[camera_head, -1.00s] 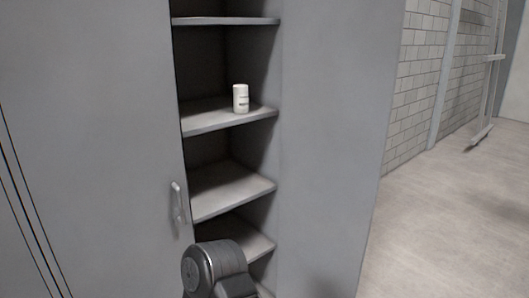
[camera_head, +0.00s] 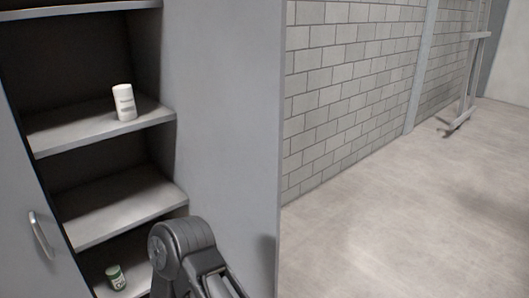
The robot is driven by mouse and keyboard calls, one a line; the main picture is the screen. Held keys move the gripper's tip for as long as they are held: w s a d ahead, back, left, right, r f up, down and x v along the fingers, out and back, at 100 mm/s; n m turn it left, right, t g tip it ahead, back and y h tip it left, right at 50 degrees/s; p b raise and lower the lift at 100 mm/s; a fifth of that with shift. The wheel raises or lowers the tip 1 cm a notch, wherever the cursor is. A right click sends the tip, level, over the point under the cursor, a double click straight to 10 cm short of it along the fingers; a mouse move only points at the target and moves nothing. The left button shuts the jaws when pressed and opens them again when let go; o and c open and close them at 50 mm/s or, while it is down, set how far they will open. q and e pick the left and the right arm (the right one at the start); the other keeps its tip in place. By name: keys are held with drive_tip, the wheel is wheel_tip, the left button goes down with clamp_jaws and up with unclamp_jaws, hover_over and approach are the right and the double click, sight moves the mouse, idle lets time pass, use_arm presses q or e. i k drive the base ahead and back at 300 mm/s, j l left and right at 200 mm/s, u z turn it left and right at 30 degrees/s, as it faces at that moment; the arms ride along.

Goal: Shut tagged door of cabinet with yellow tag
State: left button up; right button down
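A grey cabinet (camera_head: 232,120) stands open at the left, with several shelves showing inside. A grey door (camera_head: 18,200) with a silver bar handle (camera_head: 40,235) is at the left edge, and the shelves show to the right of it. No yellow tag is visible in this view. A dark grey part of my own arm shows at the bottom centre, in front of the lower shelves and the cabinet side. Neither gripper's fingers can be seen.
A white bottle (camera_head: 124,102) stands on a middle shelf (camera_head: 70,128). A small green and white jar (camera_head: 116,278) stands on a lower shelf. A block wall (camera_head: 350,90) runs behind. The pale floor (camera_head: 400,220) at right is clear, with a metal frame (camera_head: 470,85) far back.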

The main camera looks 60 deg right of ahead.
sight(227, 58)
drive_tip(key=l, duration=0.5)
drive_tip(key=k+l, duration=0.15)
drive_tip(key=l, duration=0.85)
drive_tip(key=k+l, duration=0.15)
drive_tip(key=l, duration=1.6)
